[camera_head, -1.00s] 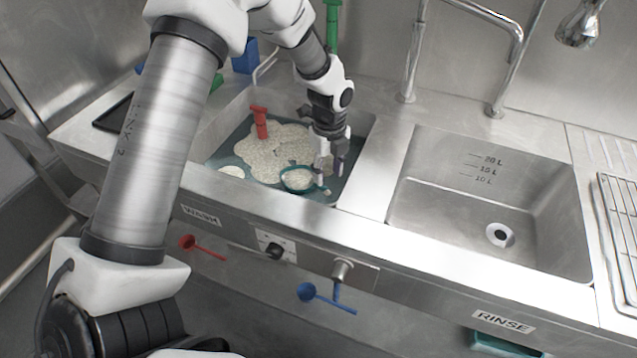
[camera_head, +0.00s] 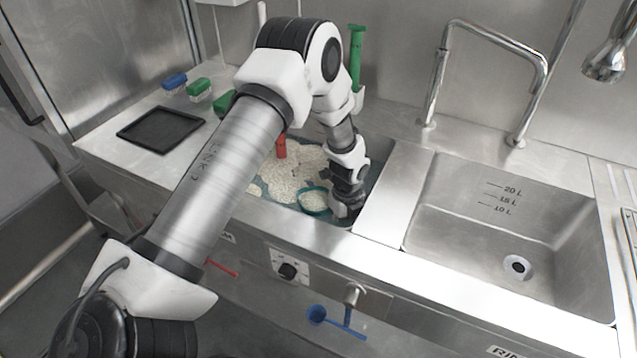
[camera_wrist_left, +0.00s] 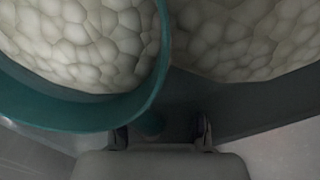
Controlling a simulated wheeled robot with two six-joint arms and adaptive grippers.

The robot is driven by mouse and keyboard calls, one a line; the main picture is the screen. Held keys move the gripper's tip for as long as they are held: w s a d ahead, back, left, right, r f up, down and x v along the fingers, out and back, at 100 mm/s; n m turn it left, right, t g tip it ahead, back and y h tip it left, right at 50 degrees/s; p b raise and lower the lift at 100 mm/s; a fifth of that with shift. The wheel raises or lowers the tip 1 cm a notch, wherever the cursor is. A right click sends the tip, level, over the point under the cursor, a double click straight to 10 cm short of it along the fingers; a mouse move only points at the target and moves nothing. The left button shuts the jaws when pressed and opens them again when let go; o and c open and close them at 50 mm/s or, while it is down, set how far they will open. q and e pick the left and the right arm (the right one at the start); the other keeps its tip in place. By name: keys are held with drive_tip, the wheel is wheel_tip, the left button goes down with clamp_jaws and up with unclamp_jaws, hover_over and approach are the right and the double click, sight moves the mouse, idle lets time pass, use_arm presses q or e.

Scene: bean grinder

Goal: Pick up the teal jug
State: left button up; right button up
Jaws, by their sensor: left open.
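The teal jug (camera_head: 313,201) sits in the left basin among pale, lumpy white foam or beans, its round mouth facing up and pale stuff showing inside it. In the left wrist view its teal rim (camera_wrist_left: 95,112) fills the left side, and a short teal piece, likely the handle (camera_wrist_left: 150,122), lies between my fingers. My left gripper (camera_head: 345,209) is low in the basin, just right of the jug; in the wrist view its two fingertips (camera_wrist_left: 162,134) stand apart, open. I cannot tell whether they touch the handle. My right gripper is not in view.
The basin's front rim (camera_head: 290,222) is close to my gripper. A red-handled tool (camera_head: 281,147) stands in the white mass. A green handle (camera_head: 356,58) rises behind my arm. A black tray (camera_head: 160,129) lies at left; an empty sink (camera_head: 490,235) is at right.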

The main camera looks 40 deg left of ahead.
use_arm(q)
clamp_jaws()
drive_tip(key=shift+r, duration=0.1)
